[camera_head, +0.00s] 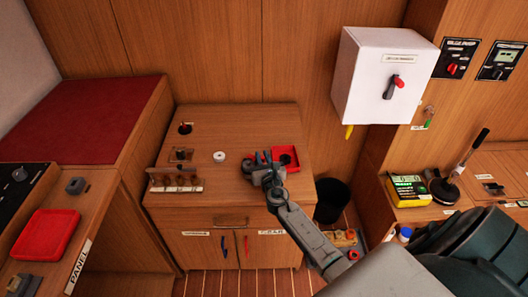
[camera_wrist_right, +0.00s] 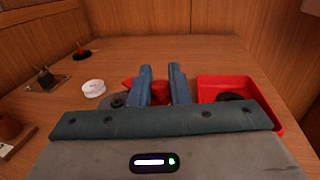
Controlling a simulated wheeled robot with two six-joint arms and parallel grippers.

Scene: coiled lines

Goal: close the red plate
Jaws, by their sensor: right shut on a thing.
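A red square tray-like piece (camera_head: 286,155) with a dark round thing inside lies on the wooden cabinet top. It also shows in the right wrist view (camera_wrist_right: 212,90), just right of my fingers. My right gripper (camera_head: 259,160) is over the cabinet top, just left of that red square. In the wrist view its two blue-grey fingers (camera_wrist_right: 161,76) are shut on a small red piece (camera_wrist_right: 160,90), partly hidden by them. I cannot tell whether this piece is joined to the red square or which is the red plate. My left gripper is not in view.
A white round cap (camera_head: 219,157), a red knob (camera_head: 185,128) and a wooden rack (camera_head: 175,183) stand on the cabinet top. A white box (camera_head: 372,70) hangs on the wall. Another red tray (camera_head: 45,233) lies at the left. The cabinet top's middle front is clear.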

